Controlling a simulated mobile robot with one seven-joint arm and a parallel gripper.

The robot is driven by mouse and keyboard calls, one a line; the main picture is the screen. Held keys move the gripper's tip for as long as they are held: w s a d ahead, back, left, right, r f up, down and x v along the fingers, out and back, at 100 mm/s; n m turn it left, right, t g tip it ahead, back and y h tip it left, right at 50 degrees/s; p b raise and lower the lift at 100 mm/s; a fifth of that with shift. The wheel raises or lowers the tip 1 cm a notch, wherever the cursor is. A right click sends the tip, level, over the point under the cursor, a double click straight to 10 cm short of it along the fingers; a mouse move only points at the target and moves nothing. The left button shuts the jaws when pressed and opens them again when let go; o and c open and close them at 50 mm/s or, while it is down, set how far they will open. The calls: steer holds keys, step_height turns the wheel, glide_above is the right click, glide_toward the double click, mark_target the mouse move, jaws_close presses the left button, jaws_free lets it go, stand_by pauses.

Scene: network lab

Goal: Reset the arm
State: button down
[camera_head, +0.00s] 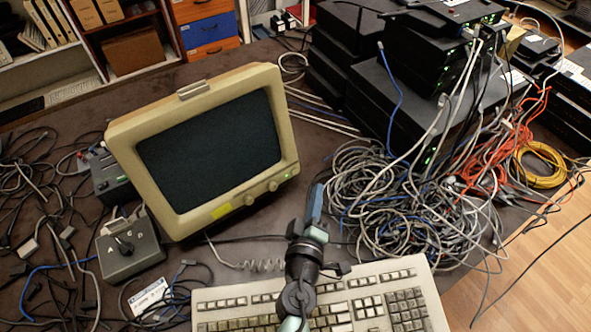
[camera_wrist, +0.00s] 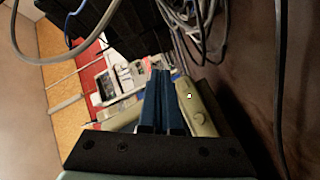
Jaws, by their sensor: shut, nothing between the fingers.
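My arm reaches up from the bottom of the head view over the keyboard (camera_head: 408,276). My gripper (camera_head: 317,188) is at its far end, just right of the beige monitor (camera_head: 195,222) and left of the cable heap. In the wrist view, the two blue fingers of my gripper (camera_wrist: 160,74) lie side by side, shut with nothing between them. Beige casing with a small light shows behind the fingers there, probably part of the monitor (camera_wrist: 196,112). Whether the fingers touch anything below them is hard to tell.
A large tangle of cables (camera_head: 400,205) lies right of my gripper, below stacked black network boxes (camera_head: 375,95). A grey switch box (camera_head: 130,251) stands left of the monitor, with more loose cables around it.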

stand_by(0.3)
steer(key=w+d+r+m+t+h+p, duration=0.2)
steer(key=r+m, duration=0.2)
steer(key=r, duration=1.4)
steer(key=w+d+r+m+t+h+p, duration=0.2)
steer(key=w+r+m+t, duration=0.15)
steer(key=r, duration=1.45)
steer(key=s+a+r+m+t+y+p, duration=0.1)
steer(key=s+r, duration=0.4)
steer(key=r, duration=0.5)
steer(key=s+a+r+m+t+y+p, duration=0.1)
steer(key=s+a+r+t+y, duration=0.1)
steer(key=s+r, duration=0.4)
steer(key=s+a+r+m+t+y+p, duration=0.1)
steer(key=s+r, duration=0.5)
steer(key=r, duration=0.9)
steer(key=shift+s+a+r+t+y, duration=0.15)
steer(key=shift+a+r+t+y, duration=0.3)
steer(key=shift+t+y, duration=0.4)
